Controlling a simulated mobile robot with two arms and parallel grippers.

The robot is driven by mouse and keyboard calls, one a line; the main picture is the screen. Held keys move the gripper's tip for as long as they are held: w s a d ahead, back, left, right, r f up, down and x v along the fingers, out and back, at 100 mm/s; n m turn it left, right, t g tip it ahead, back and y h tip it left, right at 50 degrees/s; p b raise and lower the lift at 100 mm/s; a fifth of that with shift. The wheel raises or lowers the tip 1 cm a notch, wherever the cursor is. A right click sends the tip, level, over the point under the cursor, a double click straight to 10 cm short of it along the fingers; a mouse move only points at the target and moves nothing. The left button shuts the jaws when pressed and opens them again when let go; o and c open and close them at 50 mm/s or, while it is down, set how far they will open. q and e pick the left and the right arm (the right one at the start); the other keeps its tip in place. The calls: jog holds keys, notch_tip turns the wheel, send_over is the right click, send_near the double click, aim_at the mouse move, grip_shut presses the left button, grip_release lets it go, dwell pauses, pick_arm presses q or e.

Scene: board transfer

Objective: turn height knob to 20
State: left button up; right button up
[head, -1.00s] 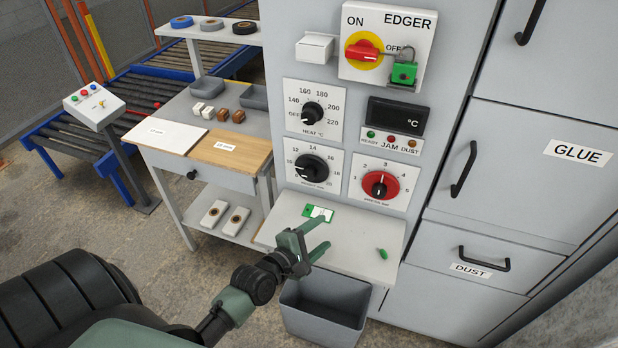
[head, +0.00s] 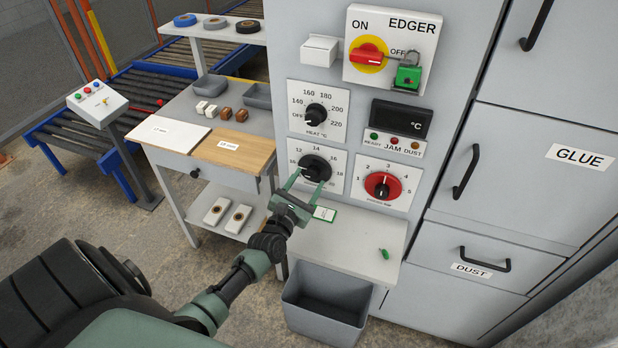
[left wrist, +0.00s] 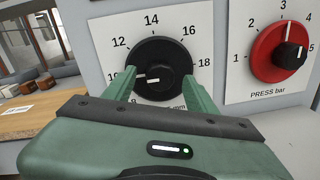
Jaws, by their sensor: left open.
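The height knob (head: 314,167) is a black round dial on a white plate on the grey edger panel. Its scale shows 12, 14, 16 and 18 in the left wrist view, where the knob (left wrist: 162,62) appears large. Its white mark points left, slightly downward, away from the right-hand end of the scale; the lower numbers are partly hidden by my fingers. My left gripper (head: 306,181) is open in front of the knob. In the left wrist view its fingers (left wrist: 159,76) stand on either side of the knob's lower part; contact cannot be told. My right gripper is not in view.
The heat knob (head: 316,113) is above, and the red press knob (head: 383,186) is to the right. Below is a shelf (head: 355,238) with a tag (head: 324,213) and a green piece (head: 384,253). A grey bin (head: 326,304) stands underneath. A green padlock (head: 408,75) hangs at the switch.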

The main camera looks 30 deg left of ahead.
pick_arm(q)
jog(key=shift+w+a, duration=0.1)
jog(key=shift+w, duration=0.5)
grip_shut()
